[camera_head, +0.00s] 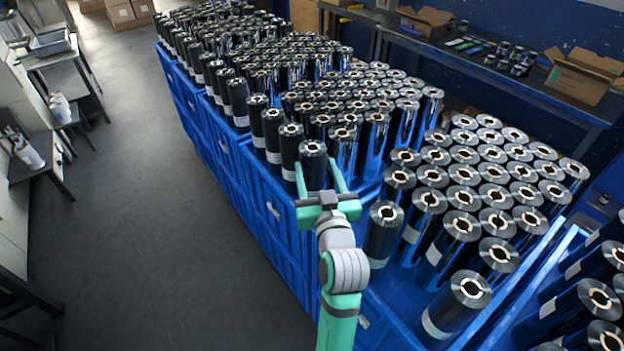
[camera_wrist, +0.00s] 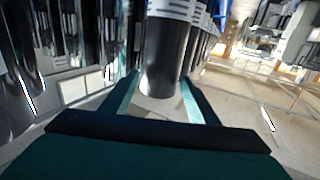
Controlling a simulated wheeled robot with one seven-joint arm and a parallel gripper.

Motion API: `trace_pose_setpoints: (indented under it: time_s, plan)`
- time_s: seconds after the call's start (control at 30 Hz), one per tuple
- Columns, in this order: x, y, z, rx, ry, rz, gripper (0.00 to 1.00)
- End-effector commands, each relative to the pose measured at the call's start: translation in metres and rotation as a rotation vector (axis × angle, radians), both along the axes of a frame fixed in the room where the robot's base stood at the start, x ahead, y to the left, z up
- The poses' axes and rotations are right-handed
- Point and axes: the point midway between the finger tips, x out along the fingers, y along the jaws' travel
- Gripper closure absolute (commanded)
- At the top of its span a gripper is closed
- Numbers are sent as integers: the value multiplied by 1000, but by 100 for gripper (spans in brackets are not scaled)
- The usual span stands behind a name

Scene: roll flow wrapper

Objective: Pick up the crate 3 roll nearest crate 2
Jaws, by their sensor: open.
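A dark upright roll (camera_head: 313,165) with a silver ring-shaped top stands at the near-left corner of a blue crate (camera_head: 262,195). My gripper (camera_head: 318,177) is open, with one green finger on each side of this roll. In the wrist view the roll (camera_wrist: 166,50) stands between the two fingers (camera_wrist: 160,85), with gaps visible low on both sides. A pale label band shows on it. Finger contact cannot be told. No crate numbers are readable, so I cannot tell which crate is 2 or 3.
Similar rolls (camera_head: 291,145) stand close behind, and another roll (camera_head: 383,228) stands to the right in the nearer crate. More rolls lie tilted at the lower right. A dark workbench (camera_head: 480,70) with boxes runs along the back. The grey floor (camera_head: 170,220) at left is clear.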

Motion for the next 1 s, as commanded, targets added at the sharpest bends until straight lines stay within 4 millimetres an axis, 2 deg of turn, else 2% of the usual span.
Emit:
trace_pose_setpoints:
  time_s: [0.4, 0.67, 0.7, 0.9, 0.93, 1.0]
  plan:
    - [47, 11, 6, 0, -1, 3, 45]
    - [50, 12, 5, 0, 0, 2, 45]
    - [50, 12, 5, 0, 0, 2, 48]
    - [50, 11, 5, 0, 0, 2, 96]
    - [50, 11, 5, 0, 0, 2, 100]
    - [50, 11, 7, 1, -5, 2, 100]
